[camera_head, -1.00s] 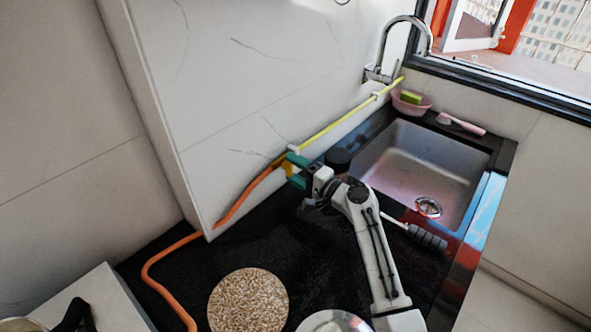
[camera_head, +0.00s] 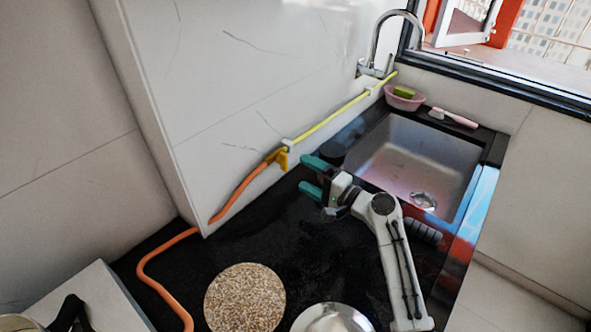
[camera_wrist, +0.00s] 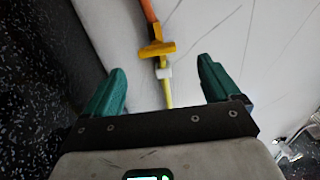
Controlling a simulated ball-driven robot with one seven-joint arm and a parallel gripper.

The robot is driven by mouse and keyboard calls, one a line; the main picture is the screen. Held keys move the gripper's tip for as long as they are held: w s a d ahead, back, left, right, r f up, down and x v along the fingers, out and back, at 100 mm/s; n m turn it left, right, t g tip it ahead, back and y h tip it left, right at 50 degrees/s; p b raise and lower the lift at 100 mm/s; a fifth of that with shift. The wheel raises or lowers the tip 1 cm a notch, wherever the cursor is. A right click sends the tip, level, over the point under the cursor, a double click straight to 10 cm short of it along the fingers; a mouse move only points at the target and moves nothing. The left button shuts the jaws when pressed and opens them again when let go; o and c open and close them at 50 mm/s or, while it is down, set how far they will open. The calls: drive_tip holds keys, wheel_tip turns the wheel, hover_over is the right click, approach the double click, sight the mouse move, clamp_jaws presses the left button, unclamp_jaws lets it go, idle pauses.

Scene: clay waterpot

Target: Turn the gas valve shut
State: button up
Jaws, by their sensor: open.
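The yellow gas valve handle (camera_head: 279,158) is on the wall, where the orange hose (camera_head: 238,190) meets the yellow pipe (camera_head: 335,120). In the wrist view the handle (camera_wrist: 157,50) lies crosswise to the pipe (camera_wrist: 167,92). My gripper (camera_head: 310,175), with green fingers, is open and empty, to the right of the valve and apart from it. In the wrist view the handle is ahead, between the directions of the two fingertips (camera_wrist: 161,68), with nothing held between them.
The black counter (camera_head: 240,245) carries a round speckled mat (camera_head: 245,298) and a metal bowl or plate (camera_head: 332,318) in front. A sink (camera_head: 415,165) with a tap (camera_head: 375,50) is at right. A pink bowl (camera_head: 404,100) and a brush (camera_head: 455,118) lie behind it.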

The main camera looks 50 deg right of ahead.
drive_tip(key=shift+s+d, duration=0.1)
drive_tip(key=shift+s, duration=1.8)
